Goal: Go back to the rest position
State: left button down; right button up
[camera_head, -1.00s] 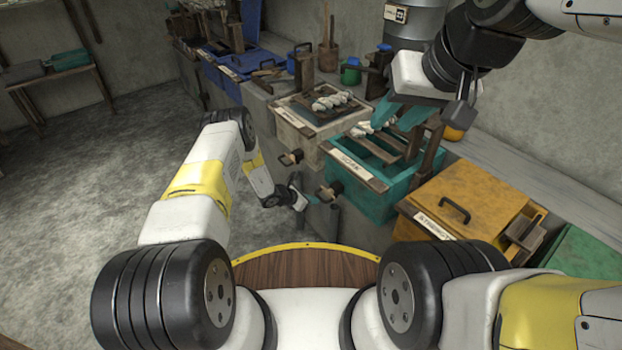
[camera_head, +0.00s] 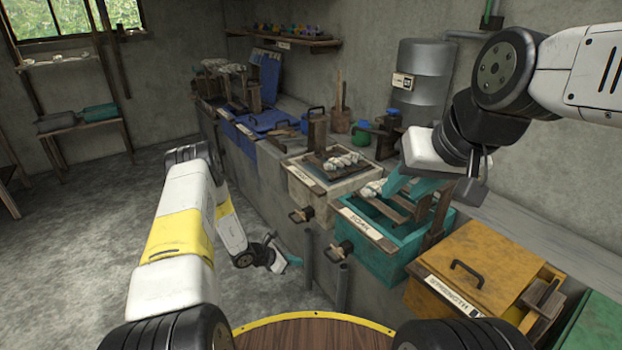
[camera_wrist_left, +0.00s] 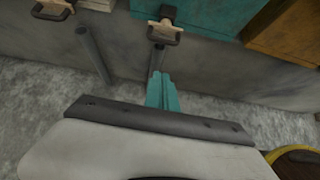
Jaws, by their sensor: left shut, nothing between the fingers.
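My left gripper (camera_head: 292,262) hangs low beside the front of the bench, empty, with its teal fingers together. In the left wrist view its teal fingers (camera_wrist_left: 162,92) are shut and point toward the grey bench wall. My right gripper (camera_head: 408,184) is over the teal SOAK bin (camera_head: 388,262). Its teal fingers are partly hidden by its own wrist, and I cannot tell how far apart they are. White yarn hanks (camera_head: 372,189) lie at the bin's back edge, close to those fingers.
A yellow STRENGTH box (camera_head: 490,255) stands right of the teal bin, a whitish bin (camera_head: 312,195) left of it. Bin handles (camera_head: 338,251) and dark posts (camera_head: 342,288) jut out near my left gripper. The grey floor (camera_head: 90,230) at left is open.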

pick_arm(q)
notch_tip(320, 180, up, 18)
jog(key=w+d+m+h, duration=0.1)
jog(key=w+d+m, duration=0.1)
jog(key=m, duration=0.4)
jog(key=s+r+m+g, duration=0.1)
jog(key=s+r+m, duration=0.25)
jog(key=r, duration=0.45)
jog(key=s+r+m+g+y, duration=0.1)
jog(key=s+r+m, duration=0.2)
jog(key=s+r, duration=0.35)
jog(key=s+r+m+g, duration=0.15)
jog(key=r+m, duration=0.25)
jog(key=r, duration=0.6)
jog(key=s+a+r+m+t+y, duration=0.1)
jog(key=s+a+r+m+y, duration=0.1)
jog(key=s, duration=0.5)
jog(key=s+a+r+m+t+y, duration=0.1)
jog(key=s+a+r+m, duration=0.3)
jog(key=s, duration=0.4)
jog(key=s+a+r+m+t+y, duration=0.2)
jog(key=s+r, duration=0.3)
jog(key=s, duration=0.3)
jog(key=shift+a+r+m+y, duration=0.15)
jog(key=shift+a+m+y, duration=0.35)
jog(key=shift+m+y, duration=0.1)
